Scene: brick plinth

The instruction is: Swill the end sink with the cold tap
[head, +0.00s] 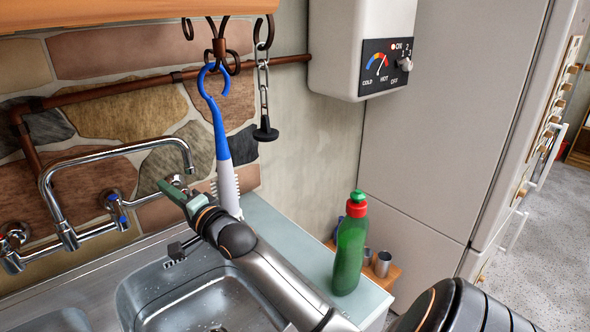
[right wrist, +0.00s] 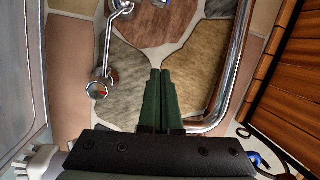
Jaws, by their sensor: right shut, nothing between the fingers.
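The blue-marked cold tap (head: 115,210) sits on the stone wall in the head view, with its chrome swan-neck spout (head: 110,155) above it. A blue-marked part also shows at the top edge of the right wrist view (right wrist: 160,3). The steel sink (head: 205,305) is below, partly hidden by my right arm. My right gripper (head: 170,190) is shut and empty, its green fingers (right wrist: 160,85) pointing left near the spout's end, right of the cold tap. My left gripper is not in view.
A red-marked tap (head: 15,236) is at far left. A blue and white brush (head: 220,130) and chained plug (head: 264,130) hang from hooks. A green bottle (head: 350,250) stands on the right ledge. A water heater (head: 360,50) is on the wall.

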